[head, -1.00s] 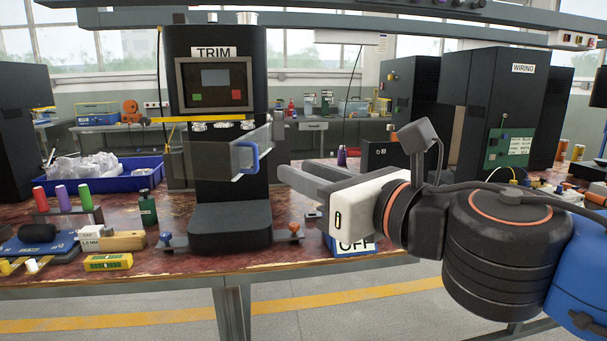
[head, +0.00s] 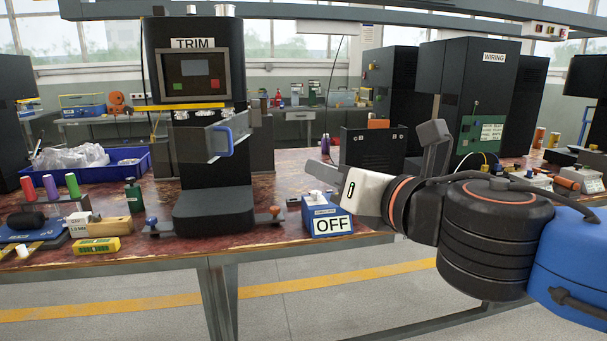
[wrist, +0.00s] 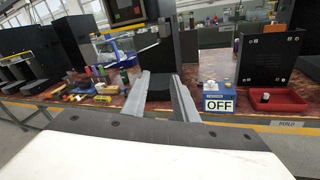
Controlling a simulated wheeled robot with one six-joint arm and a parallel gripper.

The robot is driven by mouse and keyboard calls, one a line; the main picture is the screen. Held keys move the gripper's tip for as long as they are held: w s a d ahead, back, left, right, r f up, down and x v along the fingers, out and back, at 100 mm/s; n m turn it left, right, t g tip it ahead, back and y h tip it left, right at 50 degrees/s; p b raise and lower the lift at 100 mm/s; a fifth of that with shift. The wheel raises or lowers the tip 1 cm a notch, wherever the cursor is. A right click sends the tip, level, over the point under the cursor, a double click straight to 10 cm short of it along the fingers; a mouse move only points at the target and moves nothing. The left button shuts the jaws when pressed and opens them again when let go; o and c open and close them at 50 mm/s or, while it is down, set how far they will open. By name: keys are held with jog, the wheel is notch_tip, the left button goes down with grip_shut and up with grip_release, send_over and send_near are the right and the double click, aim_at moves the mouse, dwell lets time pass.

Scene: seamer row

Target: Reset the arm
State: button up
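My arm reaches in from the right of the head view. My gripper (head: 322,172) is over the bench just above the blue OFF box, right of the black TRIM machine (head: 194,115). In the wrist view my gripper (wrist: 160,75) shows two grey fingers apart, with nothing between them. The TRIM machine has a clear guard with a blue handle (head: 221,141); my fingers are clear of it. The blue box with a white OFF sign (head: 332,224) stands on the bench, partly overlapped by my gripper in the head view; it also shows in the wrist view (wrist: 218,104).
On the bench (head: 280,187) at left are a blue tray of clear bags (head: 120,172), several coloured spools (head: 50,186) and a yellow box (head: 96,245). The black WIRING cabinet (head: 470,90) stands behind my arm. A red tray (wrist: 275,108) lies at right in the wrist view.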

jog(key=w+d+f+m+g+h, duration=0.1)
jog(key=d+f+m+g+h, duration=0.1)
jog(key=d+f+m+h, duration=0.55)
jog(key=w+d+f+m+g+h, duration=0.1)
jog(key=d+f+m+h, duration=0.1)
jog(key=d+f+m, duration=0.95)
jog(key=s+d+f+m+g, duration=0.3)
jog(key=s+f+m, duration=0.3)
jog(key=m, duration=0.3)
jog(key=s+d+f+m+g, duration=0.3)
jog(key=s+f+m, duration=0.3)
jog(key=m, duration=0.4)
jog(key=shift+s+g+y, duration=0.25)
jog(key=shift+g+y, duration=0.2)
jog(key=shift+g, duration=0.05)
jog(key=shift+f, duration=0.1)
